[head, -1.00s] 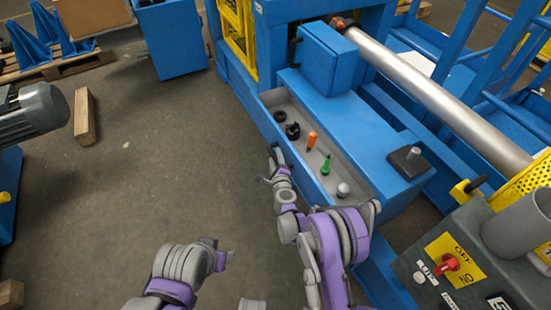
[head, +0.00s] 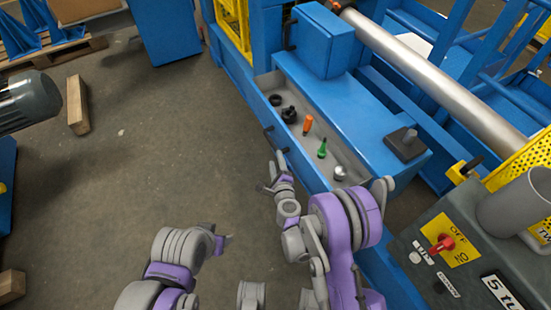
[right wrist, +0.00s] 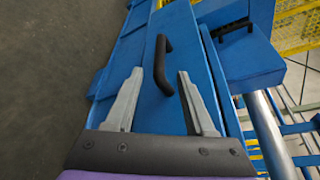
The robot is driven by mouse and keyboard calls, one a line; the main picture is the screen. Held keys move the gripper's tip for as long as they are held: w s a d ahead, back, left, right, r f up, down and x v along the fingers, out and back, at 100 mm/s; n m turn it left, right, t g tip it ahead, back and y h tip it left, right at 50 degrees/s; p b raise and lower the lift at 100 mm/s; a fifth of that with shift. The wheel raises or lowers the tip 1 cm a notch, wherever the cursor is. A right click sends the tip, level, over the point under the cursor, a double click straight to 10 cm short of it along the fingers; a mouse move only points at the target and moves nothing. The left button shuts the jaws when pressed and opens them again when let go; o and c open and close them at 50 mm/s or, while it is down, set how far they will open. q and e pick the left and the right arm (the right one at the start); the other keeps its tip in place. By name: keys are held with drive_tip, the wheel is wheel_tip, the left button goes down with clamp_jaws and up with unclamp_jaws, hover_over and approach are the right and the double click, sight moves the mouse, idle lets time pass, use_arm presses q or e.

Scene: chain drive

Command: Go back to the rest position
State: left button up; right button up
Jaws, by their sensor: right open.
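My right gripper (head: 272,173) is open and empty, just outside the front of the open blue drawer (head: 345,183). In the right wrist view, its two grey fingers (right wrist: 160,80) are spread, with the drawer's black handle (right wrist: 162,65) showing between and beyond them. The handle is not gripped. My left gripper (head: 226,241) shows small at the lower middle of the head view, over the floor. Its fingers are too small to tell whether they are open or shut.
The drawer holds black rings (head: 289,114), an orange-handled tool (head: 308,124), a green one (head: 322,148) and a pale round piece (head: 340,172). A control box with a red switch (head: 441,243) stands at right, a motor (head: 28,102) at left. Floor between is clear.

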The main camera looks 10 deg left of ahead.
drive_tip(key=shift+r, duration=0.1)
idle(0.3)
drive_tip(key=s+d+r+n+g+y, duration=0.1)
drive_tip(key=s+d+r+n+g, duration=0.15)
drive_tip(key=r+n, duration=0.45)
drive_tip(key=s+d+r+n+g+y, duration=0.1)
drive_tip(key=s+d+r+n, duration=0.2)
drive_tip(key=r+n, duration=0.35)
drive_tip(key=s+d+n+g+h, duration=0.35)
drive_tip(key=s+d, duration=0.65)
drive_tip(key=s, duration=0.4)
drive_tip(key=s+d+n+g+h, duration=0.35)
drive_tip(key=s+d, duration=0.65)
drive_tip(key=s, duration=0.4)
use_arm(q)
wheel_tip(320, 180, up, 19)
drive_tip(key=w+p, duration=0.2)
drive_tip(key=p, duration=1.4)
drive_tip(key=shift+t+p, duration=0.4)
use_arm(e)
wheel_tip(320, 180, up, 19)
drive_tip(key=w, duration=0.2)
drive_tip(key=shift+w+a+r+t, duration=0.15)
drive_tip(key=shift+t, duration=0.3)
use_arm(q)
drive_tip(key=shift+s, duration=0.15)
use_arm(e)
drive_tip(key=shift+n, duration=0.25)
